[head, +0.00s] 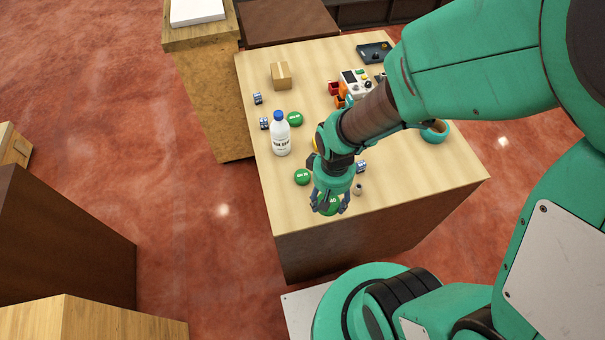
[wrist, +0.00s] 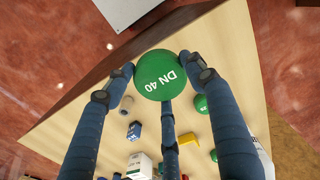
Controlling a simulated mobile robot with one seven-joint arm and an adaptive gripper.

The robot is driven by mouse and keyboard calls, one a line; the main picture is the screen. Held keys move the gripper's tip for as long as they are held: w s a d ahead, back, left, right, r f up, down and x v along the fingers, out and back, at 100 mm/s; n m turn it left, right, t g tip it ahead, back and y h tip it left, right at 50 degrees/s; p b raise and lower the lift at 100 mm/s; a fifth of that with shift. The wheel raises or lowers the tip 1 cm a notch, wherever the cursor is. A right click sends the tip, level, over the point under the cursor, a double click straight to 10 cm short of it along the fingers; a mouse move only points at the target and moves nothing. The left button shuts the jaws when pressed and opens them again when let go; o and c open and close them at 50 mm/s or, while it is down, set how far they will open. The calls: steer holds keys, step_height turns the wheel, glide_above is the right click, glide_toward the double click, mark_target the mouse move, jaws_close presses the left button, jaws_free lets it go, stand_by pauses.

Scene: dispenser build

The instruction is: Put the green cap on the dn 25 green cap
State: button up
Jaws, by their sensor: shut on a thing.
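My gripper (head: 330,203) is shut on a green cap (head: 328,209) near the front edge of the table. In the wrist view, the blue fingers of my gripper (wrist: 162,84) surround this round green cap (wrist: 163,72), and its white label reads DN 40. A second green cap (head: 302,177) lies on the table just left of my gripper, and a third green cap (head: 295,119) lies farther back beside the bottle. Their labels are too small to read. In the wrist view, one green cap (wrist: 201,103) shows partly behind a finger and another (wrist: 214,155) lies farther off.
Small blue-and-white blocks (head: 264,123), a small beige piece (head: 358,189), a cardboard box (head: 281,75), a white device (head: 355,82) and a teal bowl (head: 434,132) are on the wooden table (head: 420,185). The front right is clear.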

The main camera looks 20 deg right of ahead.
steer(key=shift+s+a+r, duration=0.1)
steer(key=shift+s+a, duration=0.1)
steer(key=shift+a, duration=0.25)
steer(key=shift+s+a, duration=0.15)
steer(key=shift+a, duration=0.3)
steer(key=shift+w, duration=0.15)
glide_above(302, 175)
steer(key=shift+d+f, duration=0.1)
steer(key=shift+f, duration=0.65)
steer(key=shift+f, duration=0.15)
steer(key=shift+f, duration=1.6)
steer(key=shift+f+b, duration=0.2)
steer(key=shift+b, duration=0.15)
steer(key=o, duration=0.9)
steer(key=shift+r, duration=0.15)
